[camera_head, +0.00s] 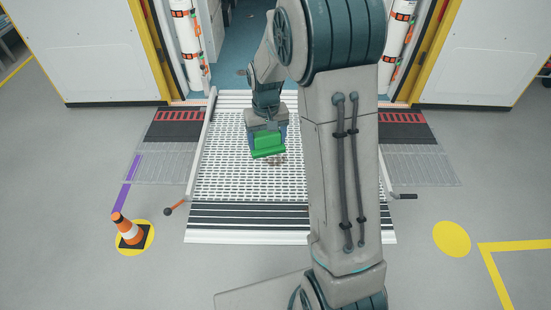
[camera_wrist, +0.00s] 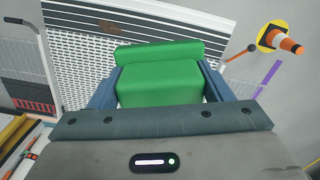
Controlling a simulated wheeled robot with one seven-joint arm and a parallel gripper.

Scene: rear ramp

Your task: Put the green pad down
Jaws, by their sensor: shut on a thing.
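The green pad (camera_head: 268,145) is held in my gripper (camera_head: 266,136) over the perforated ramp. In the wrist view the green pad (camera_wrist: 160,80) fills the space between the two blue fingers of my gripper (camera_wrist: 160,90), which are shut on its sides. The pad has a thick block and a raised roll along its far edge. The ramp (camera_head: 225,180) lies below it. I cannot tell exactly how high the pad is above the ramp.
An orange and white cone (camera_head: 125,230) stands on a yellow disc left of the ramp. A bare yellow disc (camera_head: 451,239) lies to the right. Handles (camera_head: 175,209) stick out at the ramp's sides. Orange-white cylinders (camera_head: 188,40) flank the doorway. The grey floor around is mostly clear.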

